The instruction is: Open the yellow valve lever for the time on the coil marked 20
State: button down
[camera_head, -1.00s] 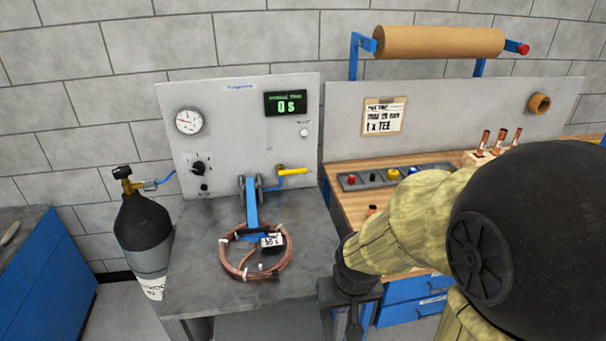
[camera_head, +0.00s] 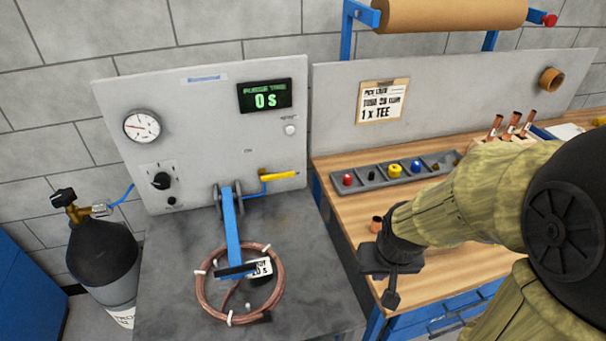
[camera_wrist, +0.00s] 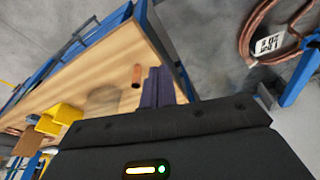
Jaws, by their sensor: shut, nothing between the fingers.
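The yellow valve lever (camera_head: 279,175) sits on the lower right of the grey panel, lying roughly level, with a blue hose beside it. The copper coil (camera_head: 204,290) lies on the grey bench below; its white tag (camera_head: 261,267) is partly covered by a blue arm and too small to read fully. The coil also shows in the wrist view (camera_wrist: 246,35). The display (camera_head: 265,97) reads 0 s. My gripper (camera_head: 390,297) is shut and empty, pointing down near the wooden bench's front edge, right of the coil and well away from the lever. The fingers show in the wrist view (camera_wrist: 158,85).
A gas cylinder (camera_head: 103,250) stands left of the bench. A blue clamp arm (camera_head: 231,225) rises over the coil. The wooden bench (camera_head: 330,172) holds a parts tray (camera_head: 359,184), a small copper piece (camera_head: 376,224) near my gripper and upright copper fittings (camera_head: 512,124).

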jog(key=shift+w, duration=0.25)
jog(key=shift+s, duration=0.1)
